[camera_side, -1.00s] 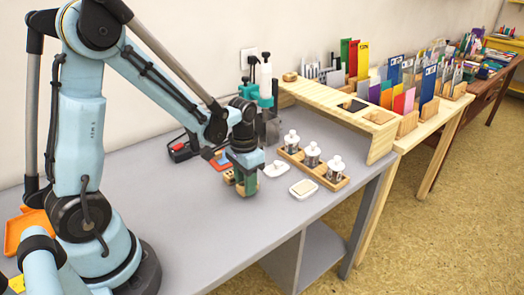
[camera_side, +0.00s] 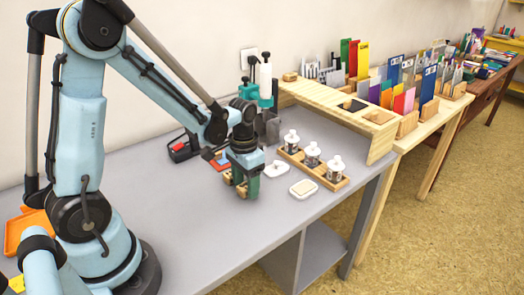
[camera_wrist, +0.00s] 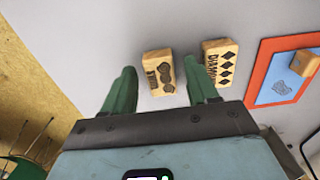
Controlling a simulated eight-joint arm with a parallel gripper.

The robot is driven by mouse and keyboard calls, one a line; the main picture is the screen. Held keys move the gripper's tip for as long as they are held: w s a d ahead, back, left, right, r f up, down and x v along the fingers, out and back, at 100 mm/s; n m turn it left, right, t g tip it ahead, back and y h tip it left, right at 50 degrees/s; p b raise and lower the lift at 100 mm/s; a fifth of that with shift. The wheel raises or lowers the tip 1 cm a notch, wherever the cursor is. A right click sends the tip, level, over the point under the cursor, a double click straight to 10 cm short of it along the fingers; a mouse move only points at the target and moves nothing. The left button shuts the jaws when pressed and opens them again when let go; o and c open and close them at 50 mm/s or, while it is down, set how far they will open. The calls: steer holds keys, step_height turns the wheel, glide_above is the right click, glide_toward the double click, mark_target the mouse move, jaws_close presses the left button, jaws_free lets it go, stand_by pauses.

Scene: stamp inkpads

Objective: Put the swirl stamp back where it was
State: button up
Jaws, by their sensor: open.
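The swirl stamp (camera_wrist: 159,73) is a small wooden block with a dark swirl picture and a label on top. It lies on the grey table in the wrist view. The diamonds stamp (camera_wrist: 219,62) stands just right of the swirl stamp, beside the right finger. In the side view my gripper (camera_side: 245,185) hangs low over the wooden stamps, partly hiding them.
A blue card with a red border (camera_wrist: 264,72) lies to the right in the wrist view, with a wooden block (camera_wrist: 305,62) on it. A wooden rack (camera_side: 338,186) of white-topped bottles and a white pad (camera_side: 303,189) stand right of my gripper.

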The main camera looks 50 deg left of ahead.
mark_target(245, 186)
step_height(245, 186, up, 12)
steer(key=s+d+t, duration=0.5)
steer(key=d+t, duration=0.1)
steer(key=t, duration=0.1)
steer(key=shift+r, duration=0.4)
stand_by(0.4)
